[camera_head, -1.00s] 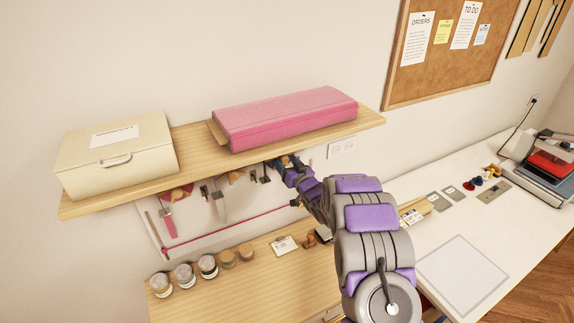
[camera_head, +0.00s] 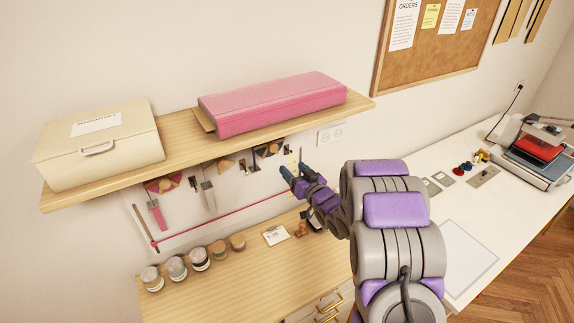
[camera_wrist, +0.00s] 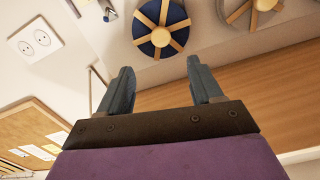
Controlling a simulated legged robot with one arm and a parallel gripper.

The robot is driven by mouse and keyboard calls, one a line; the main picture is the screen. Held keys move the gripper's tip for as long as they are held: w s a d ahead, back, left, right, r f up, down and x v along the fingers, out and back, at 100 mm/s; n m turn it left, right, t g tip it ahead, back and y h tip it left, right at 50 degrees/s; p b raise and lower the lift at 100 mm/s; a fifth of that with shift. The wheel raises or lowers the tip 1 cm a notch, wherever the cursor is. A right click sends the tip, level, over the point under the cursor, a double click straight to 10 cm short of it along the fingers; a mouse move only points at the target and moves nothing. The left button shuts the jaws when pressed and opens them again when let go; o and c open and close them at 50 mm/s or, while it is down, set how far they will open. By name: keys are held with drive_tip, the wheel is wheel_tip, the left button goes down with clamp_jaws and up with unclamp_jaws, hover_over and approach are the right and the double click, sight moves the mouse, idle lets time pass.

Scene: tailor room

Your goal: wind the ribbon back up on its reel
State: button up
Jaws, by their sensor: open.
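Several ribbon reels hang under the wooden shelf in the head view. The pink reel (camera_head: 165,185) has a pink ribbon tail (camera_head: 157,216) hanging down. The grey reel (camera_head: 217,168) has a pale tail (camera_head: 209,198) hanging. The blue reel (camera_head: 268,149) is nearest my gripper; I see no long tail on it. In the wrist view the blue reel (camera_wrist: 176,14) shows wooden spokes and a round hub, with the grey reel (camera_wrist: 238,14) at its right. My gripper (camera_head: 292,172) is open and empty, just right of and below the blue reel, apart from it.
The shelf (camera_head: 185,148) above carries a cream box (camera_head: 98,145) and a pink case (camera_head: 272,103). A long thin pink strip (camera_head: 215,225) runs under the reels. Several jars (camera_head: 176,267) stand on the wooden counter (camera_head: 215,287). A wall socket (camera_head: 331,134) is right of the reels.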

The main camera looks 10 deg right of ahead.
drive_tip(key=shift+b+v, duration=0.3)
drive_tip(key=shift+v, duration=2.3)
drive_tip(key=s+d+f+m+g+h+b, duration=0.1)
drive_tip(key=s+d+f+g+h+b, duration=0.1)
drive_tip(key=s+f+g+h+b, duration=0.4)
drive_tip(key=s+d+f+m+g+h+b, duration=0.1)
drive_tip(key=s+d+f+g+b, duration=0.2)
drive_tip(key=s, duration=0.5)
drive_tip(key=s+a+f+g+b, duration=0.1)
drive_tip(key=s+a+g+b, duration=0.2)
drive_tip(key=s, duration=0.8)
drive_tip(key=s+a+f+g+y+b, duration=0.1)
drive_tip(key=s+a+g+b, duration=0.2)
drive_tip(key=s, duration=0.9)
drive_tip(key=s+a+f+g+b, duration=0.1)
drive_tip(key=s+a+g+b, duration=0.3)
drive_tip(key=s, duration=0.7)
drive_tip(key=shift+s+a+f+n, duration=0.3)
drive_tip(key=shift+s+a+f, duration=0.05)
drive_tip(key=shift+a+f, duration=0.05)
